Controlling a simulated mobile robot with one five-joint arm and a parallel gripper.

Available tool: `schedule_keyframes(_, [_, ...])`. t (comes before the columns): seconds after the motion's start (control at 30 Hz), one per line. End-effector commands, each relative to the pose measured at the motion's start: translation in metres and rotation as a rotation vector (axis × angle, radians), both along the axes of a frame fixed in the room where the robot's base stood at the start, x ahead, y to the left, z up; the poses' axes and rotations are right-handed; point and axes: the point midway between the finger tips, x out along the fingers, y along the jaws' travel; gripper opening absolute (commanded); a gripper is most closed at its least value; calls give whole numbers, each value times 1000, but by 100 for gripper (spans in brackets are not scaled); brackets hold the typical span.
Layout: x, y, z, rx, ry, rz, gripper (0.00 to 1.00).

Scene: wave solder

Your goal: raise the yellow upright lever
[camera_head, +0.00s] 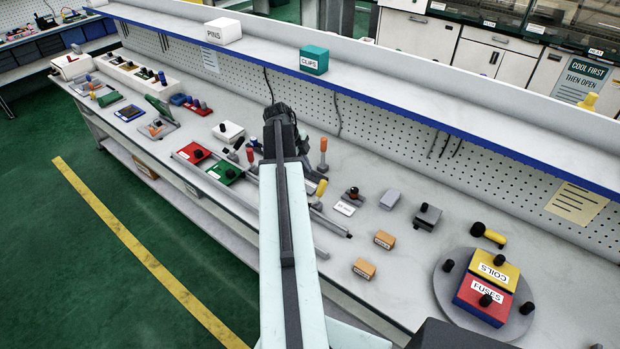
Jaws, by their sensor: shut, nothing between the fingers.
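A yellow lever handle (321,188) shows just right of my arm, near the middle of the bench. It leans slightly, and its base is partly hidden by my arm. A second yellow handle (494,237) with a black knob lies low on the bench farther right. My gripper (280,117) is at the dark far end of my arm, over the bench and above and left of the first yellow handle in the picture. It is shut and holds nothing. Its fingertips are hard to make out, and my arm hides part of the bench beneath.
An orange upright handle (323,158) stands behind the yellow one. A small knobbed device (352,195), orange boxes (384,240) and a grey block (390,199) are to the right. A round turntable (448,296) carries yellow and red boxes. A blue-edged shelf (480,140) runs behind.

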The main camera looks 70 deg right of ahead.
Motion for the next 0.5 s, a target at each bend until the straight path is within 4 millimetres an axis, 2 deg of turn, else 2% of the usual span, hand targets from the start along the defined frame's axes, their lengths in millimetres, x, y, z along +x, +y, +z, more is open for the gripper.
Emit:
schedule_keyframes(0.27, [-19, -15, -20, 2, 0, -26, 0])
schedule_keyframes(0.5, [-34, -28, -66, 3, 0, -31, 0])
